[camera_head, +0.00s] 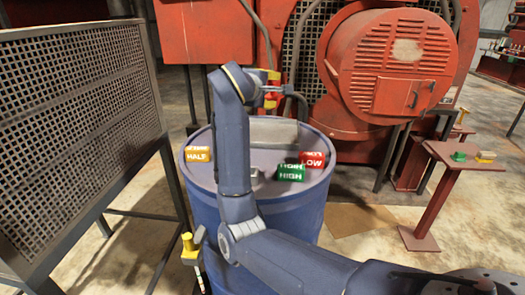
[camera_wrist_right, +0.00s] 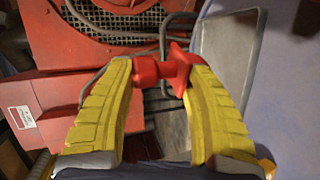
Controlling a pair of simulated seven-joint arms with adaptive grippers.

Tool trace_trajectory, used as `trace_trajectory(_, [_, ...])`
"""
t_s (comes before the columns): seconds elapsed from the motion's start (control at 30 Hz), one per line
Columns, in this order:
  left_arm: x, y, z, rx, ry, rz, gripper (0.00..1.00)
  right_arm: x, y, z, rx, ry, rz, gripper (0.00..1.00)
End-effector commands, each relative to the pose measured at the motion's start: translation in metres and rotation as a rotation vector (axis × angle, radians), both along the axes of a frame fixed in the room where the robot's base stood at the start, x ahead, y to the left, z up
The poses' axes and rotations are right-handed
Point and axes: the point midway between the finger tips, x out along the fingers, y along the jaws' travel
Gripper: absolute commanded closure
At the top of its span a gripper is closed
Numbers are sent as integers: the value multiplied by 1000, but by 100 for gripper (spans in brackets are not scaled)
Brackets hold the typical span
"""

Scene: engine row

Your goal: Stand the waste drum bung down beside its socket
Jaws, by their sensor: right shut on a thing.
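The bung is a red flanged piece (camera_wrist_right: 165,72) held between the two yellow fingers of my right gripper (camera_wrist_right: 158,75) in the wrist view. In the head view the right gripper (camera_head: 271,89) is above the far edge of the blue waste drum (camera_head: 275,212), clear of its lid. The bung is too small there to make out clearly. A shallow grey rectangular tray or plate (camera_head: 273,131) lies at the back of the lid. I cannot pick out the socket for certain; my right arm covers part of the lid. My left gripper is in neither view.
On the lid are a yellow HALF block (camera_head: 198,154), a green HIGH block (camera_head: 291,173) and a red block (camera_head: 313,160). A mesh guard (camera_head: 75,95) stands left, a red engine (camera_head: 390,65) behind. A red pedestal (camera_head: 443,195) stands right.

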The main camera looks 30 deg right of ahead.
Motion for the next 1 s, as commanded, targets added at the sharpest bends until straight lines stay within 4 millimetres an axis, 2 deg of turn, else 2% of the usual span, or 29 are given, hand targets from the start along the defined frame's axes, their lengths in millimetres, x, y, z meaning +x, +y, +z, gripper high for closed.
trace_trajectory(0.2, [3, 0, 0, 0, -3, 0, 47, -1, 0, -51, -2, 5, 1, 81])
trace_trajectory(0.5, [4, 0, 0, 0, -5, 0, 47, -1, 0, -113, -3, 4, 0, 81])
trace_trajectory(0.7, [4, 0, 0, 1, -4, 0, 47, 0, 0, -135, -2, 2, 1, 81])
trace_trajectory(1.0, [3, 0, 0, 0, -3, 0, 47, 0, 0, -147, -2, 2, 1, 81])
